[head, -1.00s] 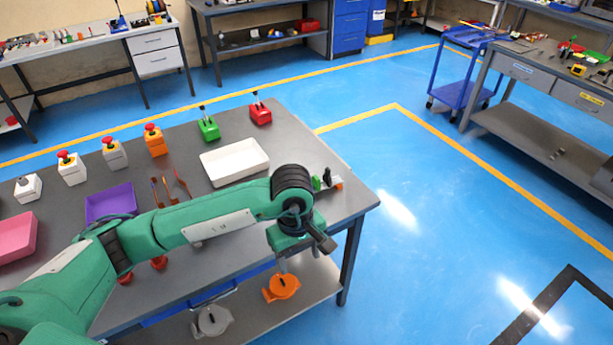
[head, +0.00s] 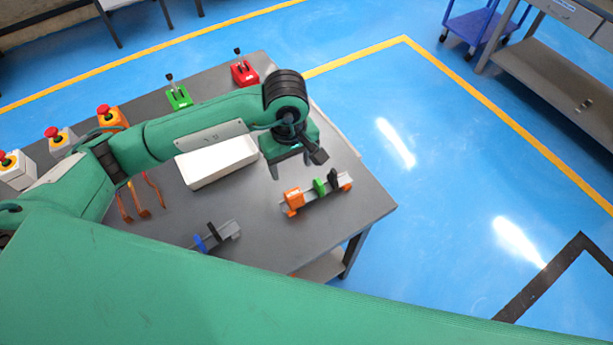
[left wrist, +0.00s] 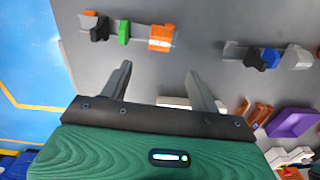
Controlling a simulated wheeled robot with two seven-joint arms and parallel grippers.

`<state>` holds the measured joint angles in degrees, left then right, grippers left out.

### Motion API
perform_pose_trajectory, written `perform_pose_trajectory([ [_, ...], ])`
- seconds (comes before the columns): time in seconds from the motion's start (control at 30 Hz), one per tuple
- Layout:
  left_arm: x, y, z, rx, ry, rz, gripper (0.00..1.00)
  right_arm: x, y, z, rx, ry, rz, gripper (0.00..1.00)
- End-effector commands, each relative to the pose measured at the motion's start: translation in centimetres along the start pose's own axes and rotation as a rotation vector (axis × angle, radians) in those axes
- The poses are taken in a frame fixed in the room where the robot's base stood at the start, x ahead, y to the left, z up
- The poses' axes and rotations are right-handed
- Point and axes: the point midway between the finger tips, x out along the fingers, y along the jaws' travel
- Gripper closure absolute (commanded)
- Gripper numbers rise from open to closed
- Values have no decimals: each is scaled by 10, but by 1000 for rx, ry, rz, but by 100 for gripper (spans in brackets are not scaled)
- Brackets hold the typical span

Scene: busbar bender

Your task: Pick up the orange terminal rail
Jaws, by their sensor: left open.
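The orange terminal rail (head: 310,195) lies on the grey table near its right end. It is a short grey rail with an orange block at its left end, a green block and a black block. My left gripper (head: 292,168) is open and empty, pointing down, just beyond the rail in the head view and apart from it. In the left wrist view, the same rail (left wrist: 140,34) lies ahead of the open fingers (left wrist: 158,72), with its orange block nearest them. My right gripper is not in view.
A second rail with blue and black blocks (head: 217,236) lies to the left on the table. A white tray (head: 217,163) stands behind, partly under my left arm. Red and green lever switches (head: 177,95) line the back edge. The table around the rail is clear.

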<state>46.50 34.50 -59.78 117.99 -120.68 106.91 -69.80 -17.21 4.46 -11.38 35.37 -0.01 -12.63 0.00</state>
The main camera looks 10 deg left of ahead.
Motion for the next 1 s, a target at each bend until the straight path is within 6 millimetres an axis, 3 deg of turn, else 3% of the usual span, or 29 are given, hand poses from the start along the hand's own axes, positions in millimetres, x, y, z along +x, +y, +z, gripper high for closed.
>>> perform_pose_trajectory([
  [0.1, 12, 0, 1, -1, -4, -4, 38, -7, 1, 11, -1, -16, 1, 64],
  [0.4, 66, 0, 1, -2, -4, -4, 38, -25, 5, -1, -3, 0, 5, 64],
  [0.67, 86, 0, 1, 0, -1, -1, 38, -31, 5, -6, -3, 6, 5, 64],
  [1.0, 123, 0, 4, -3, -3, -3, 38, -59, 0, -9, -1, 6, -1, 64],
])
